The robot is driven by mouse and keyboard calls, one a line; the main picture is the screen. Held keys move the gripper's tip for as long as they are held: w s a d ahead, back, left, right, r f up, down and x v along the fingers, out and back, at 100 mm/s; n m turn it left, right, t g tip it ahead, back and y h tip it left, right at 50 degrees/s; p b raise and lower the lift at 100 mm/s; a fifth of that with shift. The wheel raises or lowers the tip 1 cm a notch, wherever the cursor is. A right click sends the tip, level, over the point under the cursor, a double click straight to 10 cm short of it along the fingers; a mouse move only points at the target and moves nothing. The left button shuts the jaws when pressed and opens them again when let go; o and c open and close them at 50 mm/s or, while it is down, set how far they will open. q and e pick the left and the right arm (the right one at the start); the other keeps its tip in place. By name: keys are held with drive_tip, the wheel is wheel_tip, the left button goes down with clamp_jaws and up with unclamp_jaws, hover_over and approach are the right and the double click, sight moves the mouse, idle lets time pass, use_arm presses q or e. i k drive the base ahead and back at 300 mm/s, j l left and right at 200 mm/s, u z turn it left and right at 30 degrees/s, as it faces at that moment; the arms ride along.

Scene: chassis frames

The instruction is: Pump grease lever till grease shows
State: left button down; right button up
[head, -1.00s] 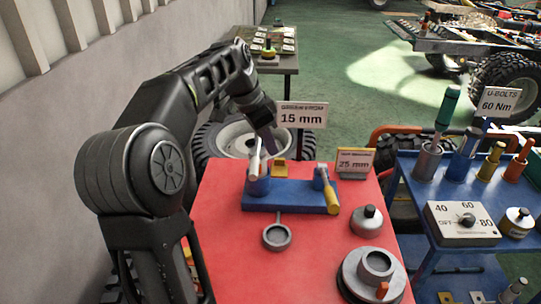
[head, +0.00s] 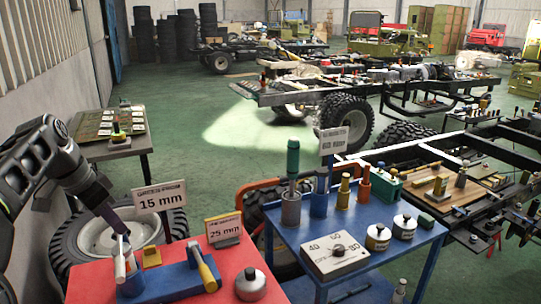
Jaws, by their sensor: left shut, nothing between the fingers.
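A blue fixture base (head: 160,286) lies on the red-topped cart (head: 88,277) at the lower left. A pale upright lever (head: 119,262) stands in a blue socket at its left end. A yellow-handled lever (head: 205,270) leans from its right end. My left gripper (head: 121,234) is shut and empty, pointing down, with its fingertips at or just behind the pale lever's top; I cannot tell whether they touch. No grease can be made out. My right gripper is not in view.
A 15 mm sign (head: 160,197) and a 25 mm sign (head: 224,230) stand behind the fixture. A grey capped pot (head: 250,285) sits to its right. A blue cart (head: 290,232) with a dial box (head: 335,255) and tools stands farther right.

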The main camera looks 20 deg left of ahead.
sight(211, 285)
drive_tip(key=k+l, duration=0.75)
drive_tip(key=l, duration=0.2)
